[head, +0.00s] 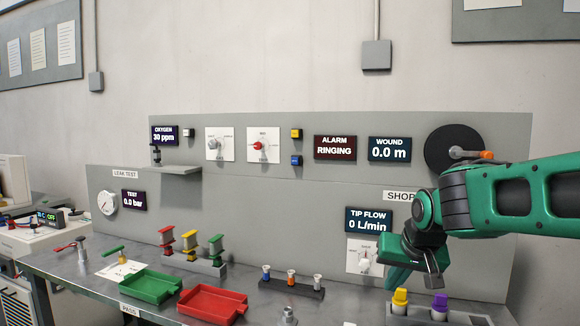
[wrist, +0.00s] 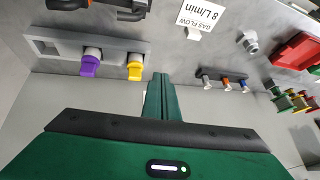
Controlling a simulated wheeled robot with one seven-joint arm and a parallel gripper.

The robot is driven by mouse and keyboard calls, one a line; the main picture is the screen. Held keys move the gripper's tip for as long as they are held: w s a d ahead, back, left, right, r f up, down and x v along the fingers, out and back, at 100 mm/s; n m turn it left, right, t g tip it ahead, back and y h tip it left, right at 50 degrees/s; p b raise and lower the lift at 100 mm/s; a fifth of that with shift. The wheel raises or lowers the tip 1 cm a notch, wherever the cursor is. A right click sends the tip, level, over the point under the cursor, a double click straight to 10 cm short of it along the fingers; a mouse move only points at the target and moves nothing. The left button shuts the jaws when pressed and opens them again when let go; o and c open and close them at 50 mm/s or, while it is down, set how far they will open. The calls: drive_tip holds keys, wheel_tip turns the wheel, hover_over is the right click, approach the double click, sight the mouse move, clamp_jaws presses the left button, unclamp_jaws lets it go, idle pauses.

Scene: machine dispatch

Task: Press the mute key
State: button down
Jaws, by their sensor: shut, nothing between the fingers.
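An alarm display (head: 335,148) on the grey back panel reads "ALARM RINGING". Left of it are two small square keys, a yellow key (head: 296,133) above a blue key (head: 296,160). Their lettering is too small to read, so I cannot tell which is the mute key. My gripper (head: 396,282) is at the right, low in front of the panel and well apart from both keys. In the wrist view its green fingers (wrist: 158,97) are together and empty. Neither key shows in the wrist view.
Below my gripper, a grey rack holds a yellow-topped part (head: 400,297) and a purple-topped part (head: 440,301). Left of the keys are two white dial plates (head: 263,145). A shelf (head: 175,169) juts out under the oxygen display.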

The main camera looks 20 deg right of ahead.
sight(294, 162)
drive_tip(key=w+a+r+t+y, duration=0.4)
drive_tip(key=w+a+r+t, duration=0.5)
drive_tip(key=w+a+r, duration=1)
drive_tip(key=w+r, duration=0.3)
drive_tip(key=r, duration=0.2)
drive_tip(key=shift+w+a+n+t, duration=0.15)
drive_tip(key=shift+a+n+t, duration=0.15)
drive_tip(key=shift+a+t, duration=0.1)
drive_tip(key=shift+d, duration=0.1)
drive_tip(key=shift+w+d, duration=0.85)
drive_tip(key=shift+w, duration=0.3)
drive_tip(key=shift+w+d, duration=0.85)
drive_tip(key=shift+w, duration=0.35)
drive_tip(key=shift+w+d, duration=0.85)
drive_tip(key=shift+w, duration=0.3)
